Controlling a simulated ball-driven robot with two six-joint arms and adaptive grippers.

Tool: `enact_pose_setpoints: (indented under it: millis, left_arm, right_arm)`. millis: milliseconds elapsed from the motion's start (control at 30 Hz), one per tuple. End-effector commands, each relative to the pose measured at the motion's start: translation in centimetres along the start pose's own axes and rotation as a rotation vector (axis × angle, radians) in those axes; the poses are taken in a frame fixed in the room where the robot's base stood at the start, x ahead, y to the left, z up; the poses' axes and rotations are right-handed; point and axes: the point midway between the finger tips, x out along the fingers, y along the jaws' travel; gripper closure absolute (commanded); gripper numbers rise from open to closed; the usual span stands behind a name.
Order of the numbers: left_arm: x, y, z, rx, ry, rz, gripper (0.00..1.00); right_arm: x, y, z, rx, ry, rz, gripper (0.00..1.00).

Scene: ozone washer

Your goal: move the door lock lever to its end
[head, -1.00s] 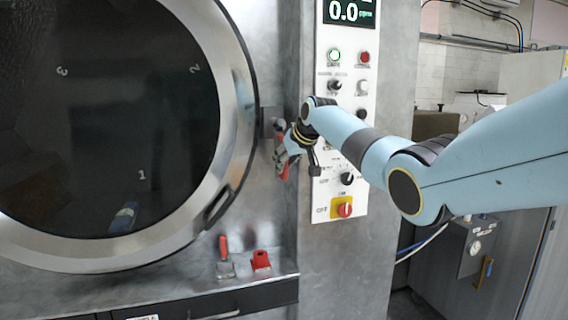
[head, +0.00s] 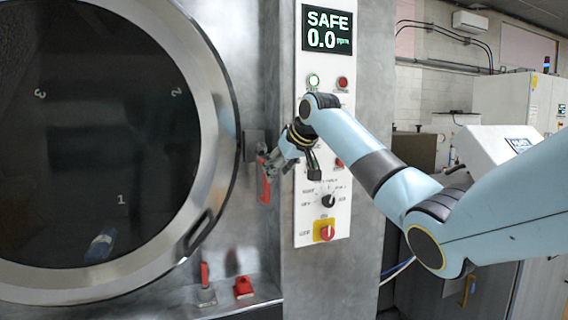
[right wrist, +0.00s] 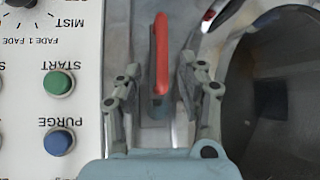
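The door lock lever, with a red handle (head: 264,186), hangs roughly upright from a grey mount between the round door (head: 228,120) and the control panel. My right gripper (head: 270,166) is at the handle's upper part and hides some of it. In the right wrist view the red handle (right wrist: 161,45) stands between the two fingers of my right gripper (right wrist: 160,74). The fingers are apart, with a visible gap on each side of the handle. The door looks closed. My left gripper is not in view.
The control panel (head: 311,170) with buttons and knobs is just right of the lever, close to my right arm. Its display (head: 328,30) reads SAFE 0.0 ppm. A small red-handled clamp (head: 205,285) and a red block (head: 243,287) are on the ledge below.

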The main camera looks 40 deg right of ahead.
Motion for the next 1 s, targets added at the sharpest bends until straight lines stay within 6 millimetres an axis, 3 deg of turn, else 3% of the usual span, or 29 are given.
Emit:
enact_pose_setpoints:
  millis: [233, 833, 933, 1000]
  left_arm:
    - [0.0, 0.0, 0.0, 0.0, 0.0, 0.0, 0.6]
    - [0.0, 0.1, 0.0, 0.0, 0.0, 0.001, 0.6]
    - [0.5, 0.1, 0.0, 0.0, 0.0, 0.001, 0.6]
    - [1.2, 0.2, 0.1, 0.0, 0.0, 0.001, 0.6]
  right_arm:
    - [-3.0, 0.0, 0.0, 0.0, 0.0, 0.0, 0.6]
    - [-3.3, 0.0, 0.1, 0.001, -0.002, -0.001, 0.6]
    - [-2.3, -0.1, 1.7, -0.001, -0.022, -0.001, 0.6]
    - [-0.7, -0.6, 4.3, -0.002, -0.057, -0.008, 0.6]
